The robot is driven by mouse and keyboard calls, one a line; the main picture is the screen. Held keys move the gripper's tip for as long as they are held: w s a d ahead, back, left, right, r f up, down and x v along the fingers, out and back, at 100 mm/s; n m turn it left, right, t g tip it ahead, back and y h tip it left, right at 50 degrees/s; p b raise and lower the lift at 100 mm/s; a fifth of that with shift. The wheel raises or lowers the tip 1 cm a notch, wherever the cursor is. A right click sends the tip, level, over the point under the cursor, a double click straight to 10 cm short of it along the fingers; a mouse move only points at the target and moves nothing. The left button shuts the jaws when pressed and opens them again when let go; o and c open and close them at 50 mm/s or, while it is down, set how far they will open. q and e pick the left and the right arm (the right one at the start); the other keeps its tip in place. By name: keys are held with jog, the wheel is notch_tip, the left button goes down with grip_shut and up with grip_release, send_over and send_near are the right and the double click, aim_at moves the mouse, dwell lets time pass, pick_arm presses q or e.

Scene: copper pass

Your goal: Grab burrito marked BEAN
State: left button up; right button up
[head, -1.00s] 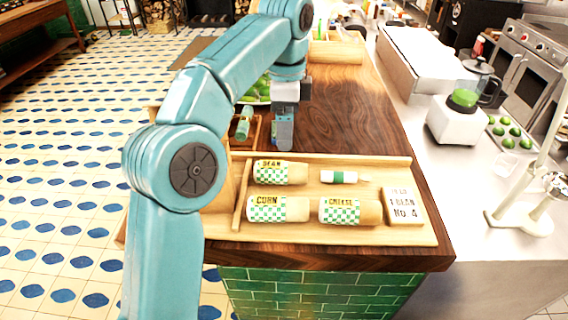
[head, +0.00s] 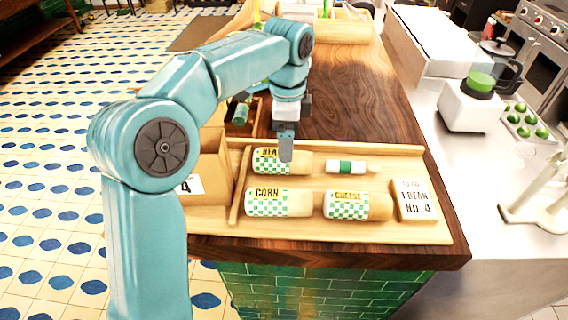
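The burrito marked BEAN (head: 301,163) lies in the back row of a wooden tray (head: 400,151), wrapped in green-and-white checked paper at its left end. My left gripper (head: 286,149) points down over it, and its finger covers part of the wrap and label. The finger is seen edge-on, so its opening and any contact are hidden. Burritos marked CORN (head: 281,203) and CHEESE (head: 357,206) lie in the front row. My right gripper is out of view.
A small green-banded tube (head: 346,167) lies right of BEAN. A card reading "1 BEAN No. 4" (head: 416,201) is at the tray's right. A cardboard box (head: 213,165) marked 4 stands left, partly behind my arm. The wooden counter (head: 350,100) behind is mostly clear.

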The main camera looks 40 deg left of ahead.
pick_arm(q)
jog(key=shift+s+a+f, duration=0.1)
jog(key=shift+s+f, duration=0.15)
jog(key=shift+s+a+f, duration=0.1)
jog(key=shift+a+f, duration=0.05)
jog(key=shift+f, duration=0.15)
jog(key=f, duration=0.4)
jog(key=shift+w+a, duration=0.15)
jog(key=shift+w, duration=0.05)
jog(key=shift+s+a+f, duration=0.1)
jog(key=shift+s+f, duration=0.05)
jog(key=shift+f, duration=0.3)
jog(key=shift+c, duration=0.3)
jog(key=shift+w, duration=0.2)
jog(key=c, duration=0.5)
jog(key=shift+s, duration=0.15)
jog(key=c, duration=0.8)
jog(key=shift+r, duration=0.1)
